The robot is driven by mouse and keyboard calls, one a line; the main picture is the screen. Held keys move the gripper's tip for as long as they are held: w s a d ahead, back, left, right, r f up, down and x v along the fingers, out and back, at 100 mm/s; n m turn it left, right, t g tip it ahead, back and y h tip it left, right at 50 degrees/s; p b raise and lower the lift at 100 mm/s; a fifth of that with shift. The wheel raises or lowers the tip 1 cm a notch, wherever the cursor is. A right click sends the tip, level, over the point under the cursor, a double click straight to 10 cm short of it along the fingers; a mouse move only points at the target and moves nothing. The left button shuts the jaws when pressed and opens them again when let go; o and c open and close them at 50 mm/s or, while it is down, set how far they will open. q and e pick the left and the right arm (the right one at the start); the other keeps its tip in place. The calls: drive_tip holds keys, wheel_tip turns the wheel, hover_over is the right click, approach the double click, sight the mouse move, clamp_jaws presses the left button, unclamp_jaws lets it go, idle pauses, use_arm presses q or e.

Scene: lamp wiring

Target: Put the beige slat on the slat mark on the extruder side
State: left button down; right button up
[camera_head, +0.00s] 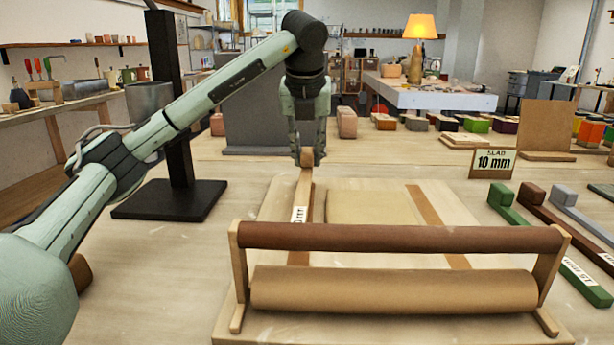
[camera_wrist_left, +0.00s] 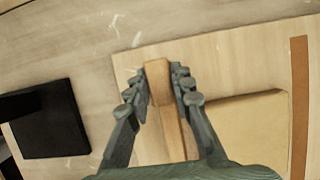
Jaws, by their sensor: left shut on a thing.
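My left gripper (camera_head: 308,155) is shut on the block end of the beige slat (camera_head: 304,190). The slat points toward the near side of the wooden board, over its left part, and carries a white label. In the left wrist view the slat (camera_wrist_left: 172,125) runs between the fingers (camera_wrist_left: 165,85). A brown strip on the board, a slat mark (camera_head: 298,258), shows at the slat's near end; the slat covers the rest. A second brown mark (camera_head: 425,205) is bare on the right. I cannot tell whether the slat touches the board. My right gripper is out of view.
A tan slab (camera_head: 370,207) lies between the marks. A black stand (camera_head: 170,199) is left. Green, brown and grey slats (camera_head: 540,237) lie right, near a "SLAB 10 mm" sign (camera_head: 492,162).

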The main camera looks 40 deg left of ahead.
sight(307, 170)
use_arm(q)
wheel_tip(307, 170, down, 4)
drive_tip(key=shift+r, duration=0.1)
idle(0.4)
drive_tip(key=c, duration=1.3)
unclamp_jaws()
drive_tip(key=shift+c, duration=0.2)
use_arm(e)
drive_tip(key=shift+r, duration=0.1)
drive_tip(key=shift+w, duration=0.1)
use_arm(q)
drive_tip(key=v, duration=0.7)
drive_tip(key=shift+r+p, duration=0.35)
drive_tip(key=shift+r, duration=0.05)
drive_tip(key=p+v, duration=0.1)
drive_tip(key=v, duration=0.2)
drive_tip(key=shift+s+d+r, duration=0.15)
drive_tip(key=shift+s+r, duration=0.05)
drive_tip(key=shift+r, duration=0.05)
drive_tip(key=shift+s+r, duration=0.1)
drive_tip(key=shift+r, duration=0.15)
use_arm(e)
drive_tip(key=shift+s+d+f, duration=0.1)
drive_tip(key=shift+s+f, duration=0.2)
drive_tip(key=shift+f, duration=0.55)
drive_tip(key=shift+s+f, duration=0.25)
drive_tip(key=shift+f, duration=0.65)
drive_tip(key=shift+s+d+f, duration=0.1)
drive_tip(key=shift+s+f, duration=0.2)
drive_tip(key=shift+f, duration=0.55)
